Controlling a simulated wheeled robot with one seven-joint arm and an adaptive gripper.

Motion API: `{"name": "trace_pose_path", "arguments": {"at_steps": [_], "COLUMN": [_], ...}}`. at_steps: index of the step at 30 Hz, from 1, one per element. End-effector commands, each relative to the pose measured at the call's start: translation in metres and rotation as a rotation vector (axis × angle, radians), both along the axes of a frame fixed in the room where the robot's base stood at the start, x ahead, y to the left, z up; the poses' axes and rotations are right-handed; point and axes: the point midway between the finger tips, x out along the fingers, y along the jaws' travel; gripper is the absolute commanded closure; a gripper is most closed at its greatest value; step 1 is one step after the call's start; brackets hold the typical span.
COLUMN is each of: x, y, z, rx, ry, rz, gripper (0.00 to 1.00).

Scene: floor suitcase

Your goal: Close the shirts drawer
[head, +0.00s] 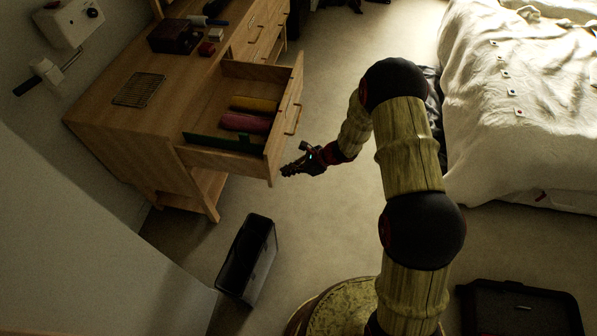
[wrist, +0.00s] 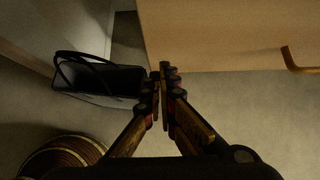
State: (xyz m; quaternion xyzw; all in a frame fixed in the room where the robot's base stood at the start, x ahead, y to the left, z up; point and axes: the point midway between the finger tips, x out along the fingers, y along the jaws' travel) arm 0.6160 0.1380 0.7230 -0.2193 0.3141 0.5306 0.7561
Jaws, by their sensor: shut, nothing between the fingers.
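The open drawer (head: 228,148) juts out from the wooden dresser (head: 112,98) in the head view. It holds rolled cloths: a yellow one (head: 254,104), a red one (head: 245,122) and a green one (head: 222,142). The drawer's front panel (head: 284,125) has a bar handle (head: 293,120). My gripper (head: 287,170) is shut and empty, close to the near lower corner of the drawer front. In the wrist view the shut fingertips (wrist: 161,72) overlap the corner of the wooden front (wrist: 225,35), with the handle (wrist: 298,62) to the right. I cannot tell whether they touch it.
A dark bin or bag (head: 247,259) stands on the floor below the drawer; it shows with looped handles in the wrist view (wrist: 95,82). A bed (head: 525,100) is at the right and an open dark suitcase (head: 520,308) at the bottom right.

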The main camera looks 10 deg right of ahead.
Motion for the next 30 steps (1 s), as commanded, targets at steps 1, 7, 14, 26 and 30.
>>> {"name": "trace_pose_path", "arguments": {"at_steps": [1, 7, 14, 26, 30], "x": [0.003, 0.008, 0.009, 0.011, 0.016], "y": [0.007, 0.021, 0.023, 0.031, 0.047], "z": [0.0, 0.001, 0.002, 0.001, 0.001], "rx": [0.0, 0.001, 0.001, 0.001, 0.0], "ry": [-0.002, -0.001, -0.001, 0.0, -0.002], "rz": [0.002, -0.001, -0.001, 0.001, 0.004], "gripper": [1.0, 1.0, 1.0, 1.0, 1.0]}}
